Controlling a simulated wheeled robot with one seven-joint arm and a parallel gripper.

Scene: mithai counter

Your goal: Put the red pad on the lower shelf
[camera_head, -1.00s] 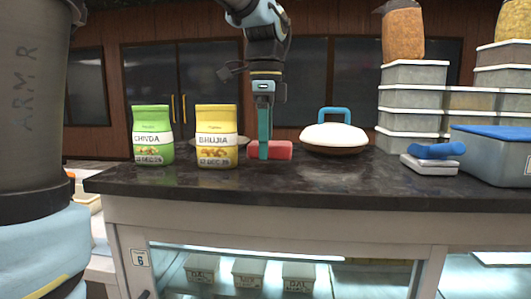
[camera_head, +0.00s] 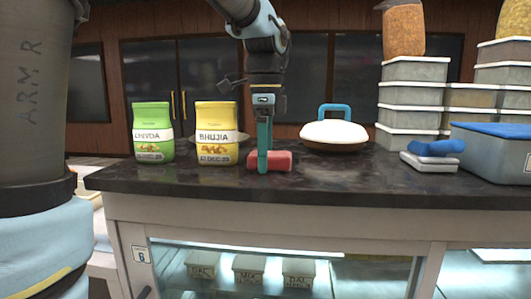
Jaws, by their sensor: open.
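The red pad (camera_head: 281,160) is a small block at the counter top (camera_head: 350,178), right of the yellow Bhujia packet (camera_head: 217,135). My gripper (camera_head: 263,167) points straight down at the pad's left part. Its teal finger passes in front of the pad and hides a strip of it. The jaws are open. The other finger is hidden, so I cannot see whether the pad lies between the fingers or whether they touch it. Below the counter, a lit glass-fronted shelf (camera_head: 350,285) shows.
A green Chivda packet (camera_head: 152,132) stands at the left. A white-topped round pan with a blue handle (camera_head: 334,134), a blue-handled tool (camera_head: 431,155), stacked tubs (camera_head: 413,94) and a blue-lidded bin (camera_head: 500,155) stand to the right. Three labelled boxes (camera_head: 249,269) sit on the shelf.

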